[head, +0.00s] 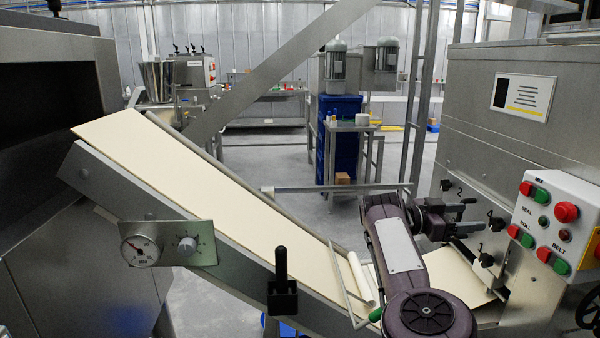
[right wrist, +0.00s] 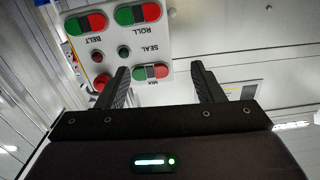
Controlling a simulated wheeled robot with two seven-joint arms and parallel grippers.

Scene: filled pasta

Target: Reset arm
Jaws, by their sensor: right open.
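My right gripper (head: 462,216) is at the right side of the head view, in front of the steel machine's face. Its jaws point right, close to the numbered black knobs. In the right wrist view its two black fingers (right wrist: 162,88) are spread apart with nothing between them. The control panel (head: 556,222) with red and green buttons is to the right of the gripper in the head view. The panel (right wrist: 122,40) also shows beyond the fingers in the right wrist view. I cannot tell the exact gap to the knobs. My left gripper does not show.
A sloped belt (head: 200,190) carries a pale sheet down to the right, passing behind my right arm. A gauge plate (head: 168,243) and a black lever (head: 281,285) stand on its near side. A white roller (head: 361,276) lies near its lower end. A blue cabinet (head: 338,150) stands behind.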

